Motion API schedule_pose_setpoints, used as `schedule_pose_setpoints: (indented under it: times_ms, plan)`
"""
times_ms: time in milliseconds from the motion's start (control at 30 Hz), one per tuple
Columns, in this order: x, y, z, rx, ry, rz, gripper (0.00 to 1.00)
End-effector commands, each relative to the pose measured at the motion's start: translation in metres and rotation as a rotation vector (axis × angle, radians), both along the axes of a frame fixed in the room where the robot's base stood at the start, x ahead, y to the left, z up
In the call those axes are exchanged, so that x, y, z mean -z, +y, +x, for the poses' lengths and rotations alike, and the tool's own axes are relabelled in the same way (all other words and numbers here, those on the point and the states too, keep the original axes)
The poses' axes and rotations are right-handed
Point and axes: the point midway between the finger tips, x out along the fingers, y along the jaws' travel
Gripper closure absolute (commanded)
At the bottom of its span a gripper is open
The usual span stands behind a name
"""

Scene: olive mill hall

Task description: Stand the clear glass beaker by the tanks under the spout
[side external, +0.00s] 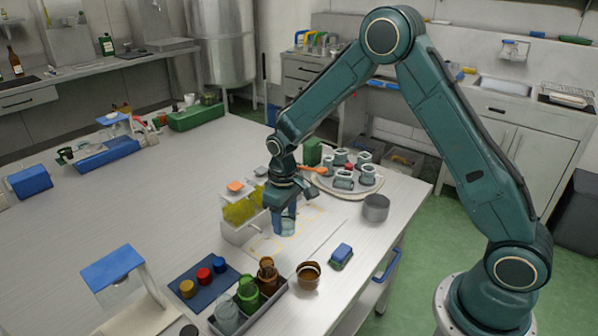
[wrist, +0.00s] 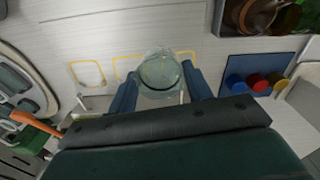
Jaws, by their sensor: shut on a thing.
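The clear glass beaker (wrist: 161,70) is between the two blue fingers of my gripper (wrist: 161,88) in the wrist view, its round rim facing the camera. My gripper (side external: 284,222) is shut on it. In the side view, the fingers mostly hide the glass, close over the bench beside a white unit with yellow-green contents (side external: 240,210). I cannot tell whether the beaker's base touches the bench. A pale stand with a blue top (side external: 112,268) is at the lower left. I cannot make out which part is the spout.
Yellow outlines (wrist: 88,73) mark the bench near the beaker. A crate (side external: 262,309) of coloured glasses, a blue mat (side external: 187,272) with three caps, an amber bowl (side external: 308,275) and a blue block (side external: 341,256) are at the front. A round tray (side external: 327,187) of cups stands behind.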

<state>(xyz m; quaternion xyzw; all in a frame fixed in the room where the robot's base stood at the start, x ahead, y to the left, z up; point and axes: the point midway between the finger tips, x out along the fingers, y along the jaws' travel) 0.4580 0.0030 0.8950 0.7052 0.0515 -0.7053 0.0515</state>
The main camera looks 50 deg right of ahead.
Motion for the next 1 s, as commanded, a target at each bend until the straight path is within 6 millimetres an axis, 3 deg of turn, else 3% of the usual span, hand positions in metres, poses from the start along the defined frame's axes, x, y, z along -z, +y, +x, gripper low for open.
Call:
schedule_pose_setpoints:
  times_ms: [100, 267, 667, 1000]
  plan:
    - [-0.001, 0.020, 0.006, -0.016, -0.001, 0.000, 0.65]
    - [-0.001, 0.032, 0.009, -0.022, 0.000, 0.000, 0.65]
    - [0.003, 0.033, 0.010, -0.022, 0.001, 0.000, 0.65]
    - [0.020, 0.033, 0.009, -0.022, 0.002, 0.000, 0.65]
